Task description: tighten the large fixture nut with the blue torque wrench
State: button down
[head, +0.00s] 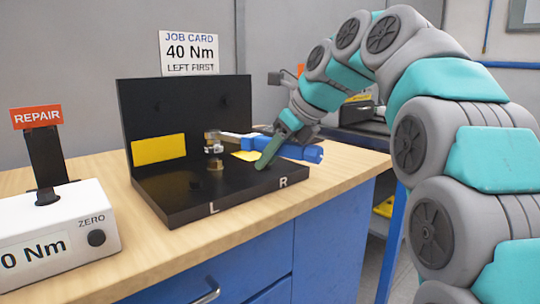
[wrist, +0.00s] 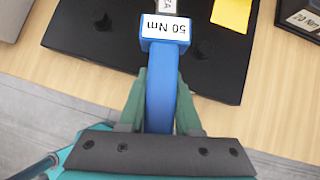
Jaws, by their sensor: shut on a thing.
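The blue torque wrench (head: 308,153) lies roughly level above the black fixture (head: 240,189). My gripper (head: 277,147) is shut on its blue handle. In the wrist view the handle (wrist: 160,95) runs between my green fingers, with a "50 Nm" label at its far end. The wrench's metal head (head: 213,138) is over a brass-coloured nut (head: 215,163) on the fixture base. I cannot tell whether the head is seated on the nut. A smaller dark stud (head: 195,185) stands nearer the front. The fixture's front edge reads L and R.
A job card (head: 189,52) reads "40 Nm, LEFT FIRST". A white meter (head: 60,235) reading "0 Nm" with a ZERO knob stands at left, beside a REPAIR sign (head: 37,116). A dark item labelled "20 Nm" (wrist: 301,18) is at the wrist view's right. The wooden bench front is clear.

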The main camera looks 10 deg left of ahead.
aim_at(249, 187)
jog(key=shift+f+p, duration=0.45)
jog(key=shift+f, duration=1.2)
dwell(2.7)
jog(key=shift+s+a+f+m+t, duration=0.15)
jog(key=shift+s+a+m+t, duration=0.2)
jog(key=shift+s, duration=0.2)
dwell(0.6)
jog(key=shift+s+a+m+t+h, duration=0.25)
jog(key=shift+s+a+m, duration=0.2)
jog(key=shift+s+m, duration=0.15)
jog(key=shift+s+a+m+t+h, duration=0.25)
jog(key=shift+s+a+m, duration=0.2)
jog(key=shift+s, duration=0.15)
dwell(1.3)
